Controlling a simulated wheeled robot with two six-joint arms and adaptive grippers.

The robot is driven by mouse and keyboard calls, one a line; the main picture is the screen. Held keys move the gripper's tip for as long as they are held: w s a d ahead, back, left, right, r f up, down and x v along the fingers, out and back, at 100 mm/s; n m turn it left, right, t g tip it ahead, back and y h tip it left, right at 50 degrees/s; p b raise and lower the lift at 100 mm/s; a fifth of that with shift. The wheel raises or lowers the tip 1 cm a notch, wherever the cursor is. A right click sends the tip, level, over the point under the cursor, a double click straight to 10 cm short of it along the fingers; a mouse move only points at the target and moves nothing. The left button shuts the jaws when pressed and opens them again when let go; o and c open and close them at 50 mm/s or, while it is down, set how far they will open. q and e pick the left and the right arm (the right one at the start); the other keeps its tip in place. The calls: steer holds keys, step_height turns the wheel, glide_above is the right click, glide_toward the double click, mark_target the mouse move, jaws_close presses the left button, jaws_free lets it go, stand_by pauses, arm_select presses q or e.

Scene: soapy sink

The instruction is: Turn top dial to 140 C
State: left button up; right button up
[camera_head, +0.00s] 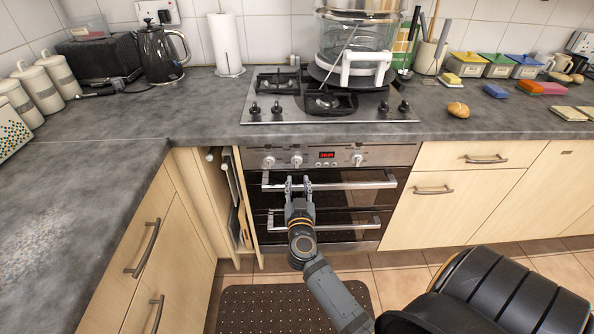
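The built-in oven has a silver control panel (340,150) under the worktop. On it are a left dial (268,161), a second dial (297,160) close beside it, and a right dial (358,159). A small red-lit display (327,155) sits between the second and right dials. Dial markings are too small to read, and I cannot tell which is the top dial. My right gripper (298,182) points toward the oven, its two fingers apart with nothing between them. It overlaps the upper oven handle in the picture, below the second dial; I cannot tell whether it touches. My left gripper is not in view.
The upper oven handle (350,183) and lower handle (345,226) stick out below the panel. A narrow pull-out cupboard (225,195) stands open left of the oven. A gas hob (300,105) with knobs sits above. A dotted mat (260,308) lies on the floor.

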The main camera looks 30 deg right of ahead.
mark_target(297, 165)
steer(key=b+x, duration=0.1)
steer(key=x, duration=0.6)
steer(key=shift+w+d, duration=0.1)
steer(key=shift+w, duration=0.05)
jaws_close()
